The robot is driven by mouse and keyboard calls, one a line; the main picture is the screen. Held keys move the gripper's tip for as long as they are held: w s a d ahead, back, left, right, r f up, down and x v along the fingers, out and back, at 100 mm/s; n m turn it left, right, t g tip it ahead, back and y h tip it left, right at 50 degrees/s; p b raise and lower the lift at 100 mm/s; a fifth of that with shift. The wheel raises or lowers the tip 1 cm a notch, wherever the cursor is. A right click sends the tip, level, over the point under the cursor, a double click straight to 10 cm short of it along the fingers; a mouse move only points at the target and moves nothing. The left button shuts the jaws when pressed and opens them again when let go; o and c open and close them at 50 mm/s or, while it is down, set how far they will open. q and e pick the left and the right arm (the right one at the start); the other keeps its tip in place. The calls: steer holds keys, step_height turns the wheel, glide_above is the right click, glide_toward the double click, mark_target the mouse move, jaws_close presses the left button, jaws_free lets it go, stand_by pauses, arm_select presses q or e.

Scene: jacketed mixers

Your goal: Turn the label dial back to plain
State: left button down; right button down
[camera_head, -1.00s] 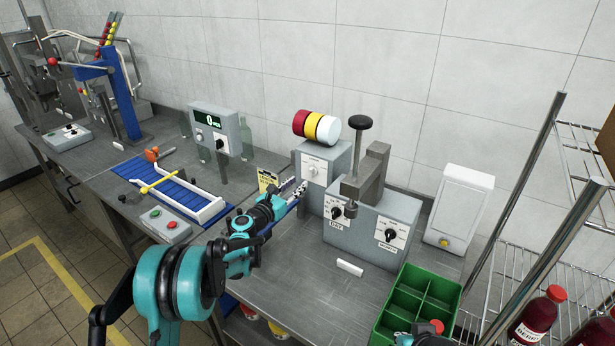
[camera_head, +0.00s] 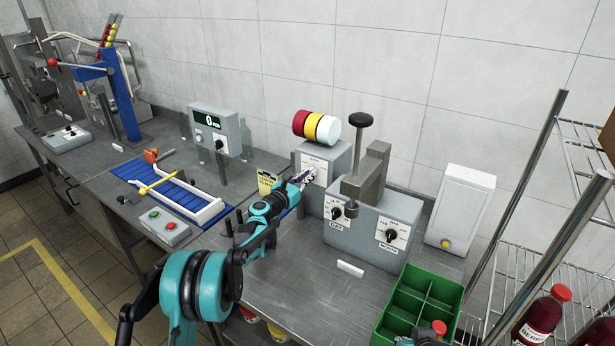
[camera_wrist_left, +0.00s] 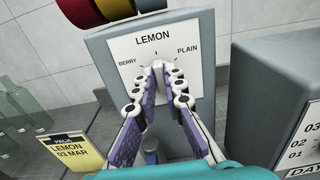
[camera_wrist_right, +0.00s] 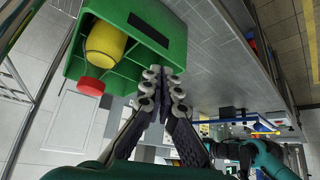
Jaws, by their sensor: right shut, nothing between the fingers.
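The label dial (camera_wrist_left: 158,66) is a small white knob on a plate marked BERRY, LEMON and PLAIN. LEMON is at the top and PLAIN at the right. The plate is on the front of a grey box (camera_head: 340,160). The knob is mostly hidden by my fingers and appears to point up toward LEMON. My left gripper (camera_head: 304,178) is at the plate, its fingertips closed in on the knob from both sides, as the left wrist view (camera_wrist_left: 158,76) shows. My right gripper (camera_wrist_right: 163,74) is shut and empty beside the green crate.
Red, yellow and white rolls (camera_head: 317,126) lie on top of the grey box. A grey press with DAY and MONTH dials (camera_head: 372,228) stands to its right. A yellow card (camera_wrist_left: 72,152) stands left of the box. A green crate (camera_head: 408,300) holds a red-capped bottle (camera_wrist_right: 105,45).

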arm_select(q)
steer(key=shift+m, duration=0.3)
steer(key=m, duration=1.1)
steer(key=shift+s+d+f, duration=0.1)
steer(key=shift+d+f, duration=0.05)
steer(key=shift+m, duration=0.3)
stand_by(0.3)
steer(key=c, duration=1.6)
jaws_free()
steer(key=v, duration=1.2)
